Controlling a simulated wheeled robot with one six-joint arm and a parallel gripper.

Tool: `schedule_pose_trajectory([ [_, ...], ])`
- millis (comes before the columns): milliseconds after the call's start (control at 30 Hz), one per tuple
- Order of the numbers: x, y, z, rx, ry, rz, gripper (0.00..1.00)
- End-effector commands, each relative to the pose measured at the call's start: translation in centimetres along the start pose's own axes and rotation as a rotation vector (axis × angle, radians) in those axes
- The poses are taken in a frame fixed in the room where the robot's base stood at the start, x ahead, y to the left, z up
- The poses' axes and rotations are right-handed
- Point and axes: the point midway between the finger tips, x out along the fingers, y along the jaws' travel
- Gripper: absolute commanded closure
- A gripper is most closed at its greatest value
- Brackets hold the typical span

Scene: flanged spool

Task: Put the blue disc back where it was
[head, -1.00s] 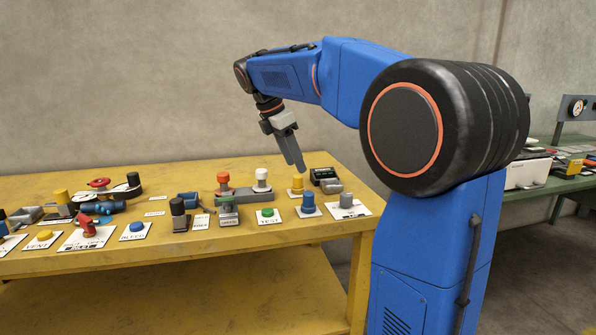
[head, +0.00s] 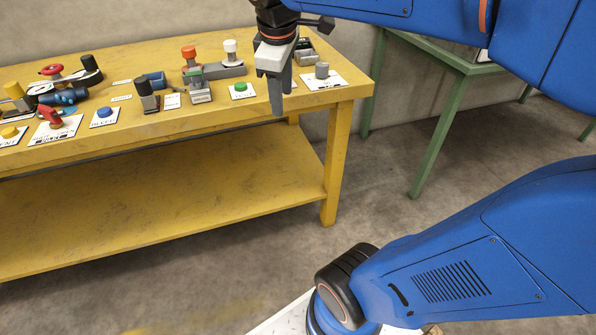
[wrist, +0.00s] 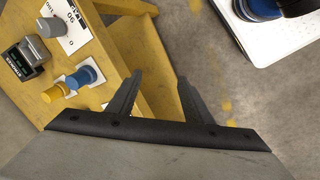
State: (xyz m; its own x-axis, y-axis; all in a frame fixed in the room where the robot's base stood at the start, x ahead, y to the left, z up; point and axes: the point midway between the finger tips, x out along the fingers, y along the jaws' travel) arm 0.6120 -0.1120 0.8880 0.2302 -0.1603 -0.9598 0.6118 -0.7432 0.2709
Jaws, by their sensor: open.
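A blue flanged spool (wrist: 82,77) stands on the bench in the wrist view, beside a yellow one (wrist: 56,93). In the head view my gripper hides the spot of these two. I cannot tell which blue piece is the task's disc. My gripper (head: 281,100) is open and empty, pointing down near the bench's front edge.
A grey knob (head: 322,70) stands on a label plate at the bench's right end. A green button (head: 239,87), red-topped (head: 188,52) and white-topped (head: 230,46) posts are to its left. A green table (head: 440,55) stands at the right. The floor between is clear.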

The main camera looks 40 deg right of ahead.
Motion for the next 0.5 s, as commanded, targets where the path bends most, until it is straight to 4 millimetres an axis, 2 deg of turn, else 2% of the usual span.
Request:
schedule_pose_trajectory([
  [100,1.7,-3.8,2.2,0.169,0.061,-0.007,0.54],
  [300,5.2,-9.5,5.2,0.460,0.155,-0.040,0.54],
  [500,7.8,-13.1,7.0,0.663,0.213,-0.077,0.54],
])
